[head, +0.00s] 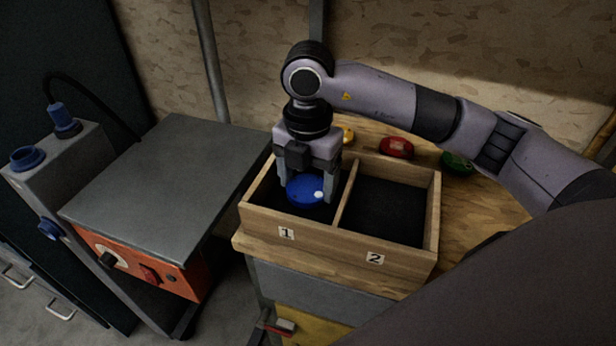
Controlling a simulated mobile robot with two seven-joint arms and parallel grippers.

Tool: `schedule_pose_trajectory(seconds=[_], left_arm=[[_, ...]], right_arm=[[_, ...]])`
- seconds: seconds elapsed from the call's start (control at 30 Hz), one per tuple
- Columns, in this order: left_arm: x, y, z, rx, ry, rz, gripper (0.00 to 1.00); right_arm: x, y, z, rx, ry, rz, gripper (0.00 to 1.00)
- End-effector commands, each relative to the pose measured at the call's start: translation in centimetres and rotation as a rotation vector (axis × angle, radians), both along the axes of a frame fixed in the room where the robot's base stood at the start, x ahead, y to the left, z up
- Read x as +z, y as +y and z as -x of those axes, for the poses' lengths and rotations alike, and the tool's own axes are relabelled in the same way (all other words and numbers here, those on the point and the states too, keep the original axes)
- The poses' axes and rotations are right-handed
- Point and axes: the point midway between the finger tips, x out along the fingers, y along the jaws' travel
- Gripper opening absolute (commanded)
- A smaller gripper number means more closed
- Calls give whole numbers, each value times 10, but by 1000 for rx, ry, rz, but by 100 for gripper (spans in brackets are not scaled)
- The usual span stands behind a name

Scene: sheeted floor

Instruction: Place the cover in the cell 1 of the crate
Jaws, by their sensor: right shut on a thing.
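The wooden crate (405,253) stands on a wooden table and has two dark-lined cells, labelled 1 on the left and 2 on the right. My right gripper (307,196) points down into cell 1 and is shut on a blue round cover (304,191) with a small white spot. The cover is inside the outline of cell 1; I cannot tell whether it touches the cell floor. Cell 2 is empty. My left gripper is not in view.
A red round object (396,147), a green one (457,163) and a partly hidden yellow one (347,135) lie on the table (480,205) behind the crate. A grey-topped machine (170,185) with an orange front stands to the left.

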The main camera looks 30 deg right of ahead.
Motion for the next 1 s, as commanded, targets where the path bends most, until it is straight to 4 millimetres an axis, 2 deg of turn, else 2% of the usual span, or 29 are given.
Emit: schedule_pose_trajectory(seconds=[0.13,0.17,0.2,0.47,0.63,0.77,1.0], left_arm=[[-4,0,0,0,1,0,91],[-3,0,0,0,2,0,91],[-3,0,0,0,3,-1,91],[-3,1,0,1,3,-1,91],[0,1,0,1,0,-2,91],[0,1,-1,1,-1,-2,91],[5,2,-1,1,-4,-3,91]], right_arm=[[-4,0,0,0,0,0,36],[-4,0,0,0,0,0,81],[-3,0,0,-1,1,1,86],[-3,0,0,-1,1,1,86],[8,0,-1,0,-2,0,86],[33,0,-1,0,-5,0,86],[88,0,-1,0,-4,2,86]])
